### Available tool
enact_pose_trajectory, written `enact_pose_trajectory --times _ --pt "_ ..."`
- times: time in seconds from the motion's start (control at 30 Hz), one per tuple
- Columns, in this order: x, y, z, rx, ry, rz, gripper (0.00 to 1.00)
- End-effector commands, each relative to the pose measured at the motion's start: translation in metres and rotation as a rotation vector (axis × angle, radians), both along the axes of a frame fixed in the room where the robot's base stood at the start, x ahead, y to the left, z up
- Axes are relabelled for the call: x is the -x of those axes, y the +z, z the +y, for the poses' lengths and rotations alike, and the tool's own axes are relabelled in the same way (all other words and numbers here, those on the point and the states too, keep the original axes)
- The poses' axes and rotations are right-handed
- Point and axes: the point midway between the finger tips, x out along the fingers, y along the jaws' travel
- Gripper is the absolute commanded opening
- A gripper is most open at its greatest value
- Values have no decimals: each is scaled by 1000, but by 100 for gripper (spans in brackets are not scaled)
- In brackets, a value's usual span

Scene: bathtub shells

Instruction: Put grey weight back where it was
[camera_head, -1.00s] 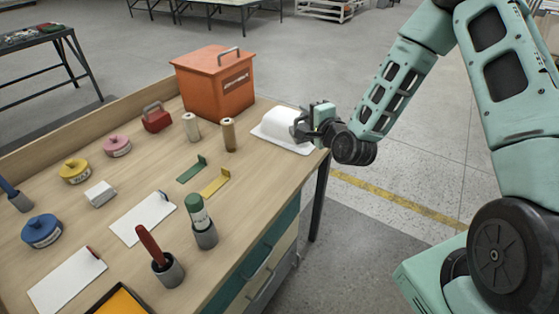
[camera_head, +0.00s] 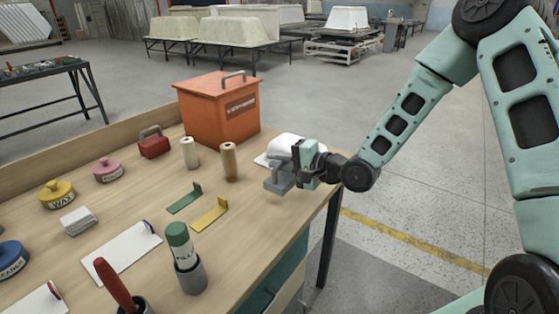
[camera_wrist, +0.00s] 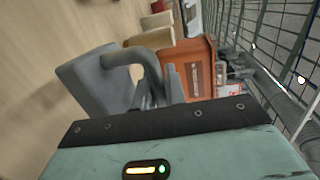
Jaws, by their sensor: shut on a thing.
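The grey weight (camera_head: 277,181) is a block with a looped handle. The weight appears to be held above the bench top; the exact gap cannot be told. A similar red weight (camera_head: 153,145) with a handle stands at the back of the bench, left of the orange box.
The orange box (camera_head: 218,112) stands at the back. Two rolls, one cream (camera_head: 190,153) and one tan (camera_head: 228,161), stand before it. Green (camera_head: 184,201) and yellow (camera_head: 210,215) angle brackets lie nearer. A green-topped bottle (camera_head: 181,245) stands in a grey cup. Bare wood lies right of the brackets.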

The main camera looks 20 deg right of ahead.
Motion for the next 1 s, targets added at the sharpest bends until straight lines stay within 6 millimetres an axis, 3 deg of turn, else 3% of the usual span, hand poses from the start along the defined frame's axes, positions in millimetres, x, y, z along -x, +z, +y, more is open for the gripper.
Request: enact_pose_trajectory --times 0.27,0.53,0.93,1.0 --pt "-1 -18 1 -3 0 -5 0" --pt "-1 -48 1 -3 -1 -4 0" --pt "-1 -53 0 -3 -2 -7 0" --pt "0 -55 0 0 -2 -2 26"
